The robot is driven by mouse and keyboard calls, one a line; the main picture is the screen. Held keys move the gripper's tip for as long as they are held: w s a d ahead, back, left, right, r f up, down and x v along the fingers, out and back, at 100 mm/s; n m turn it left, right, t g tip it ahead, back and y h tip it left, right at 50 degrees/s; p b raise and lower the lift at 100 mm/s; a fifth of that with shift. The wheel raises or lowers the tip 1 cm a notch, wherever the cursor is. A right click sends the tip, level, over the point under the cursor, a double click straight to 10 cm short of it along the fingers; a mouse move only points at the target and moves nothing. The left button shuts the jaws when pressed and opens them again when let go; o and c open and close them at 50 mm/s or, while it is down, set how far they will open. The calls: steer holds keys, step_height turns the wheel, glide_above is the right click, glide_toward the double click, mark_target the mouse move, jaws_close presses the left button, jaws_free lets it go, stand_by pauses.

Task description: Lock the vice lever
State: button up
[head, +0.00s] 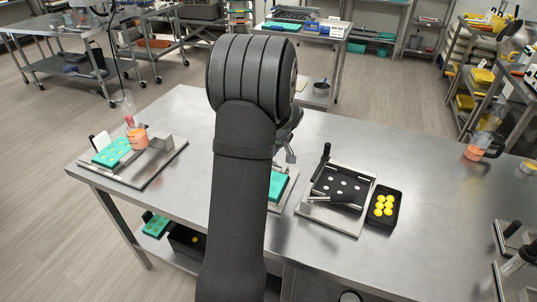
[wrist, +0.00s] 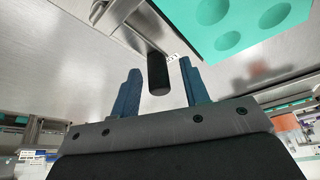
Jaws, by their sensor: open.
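The vice lever's black handle (wrist: 159,78) shows in the wrist view, on a metal stem at the vice. It appears in the gap between the two blue fingers of my gripper (wrist: 160,66), with bare space on both sides. The gripper is open and holds nothing. How far the handle reaches in between the fingers is hard to tell. A teal mould (wrist: 245,25) with round cavities lies beside the handle, at upper right. In the head view my gripper (head: 290,157) is over the middle of the table, above the partly hidden teal mould (head: 277,187). My arm hides the lever there.
Right of my gripper are a metal fixture with a black plate (head: 338,187) and an upright black handle, and a black tray (head: 396,210) of yellow pieces. Another station with a teal mould (head: 111,151) stands at left. The table's right middle is clear.

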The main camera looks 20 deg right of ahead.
steer(key=v, duration=1.7)
steer(key=shift+s+r, duration=0.15)
steer(key=shift+r, duration=0.05)
steer(key=shift+d, duration=0.1)
steer(key=x, duration=1.7)
steer(key=shift+f, duration=0.25)
steer(key=shift+r, duration=0.1)
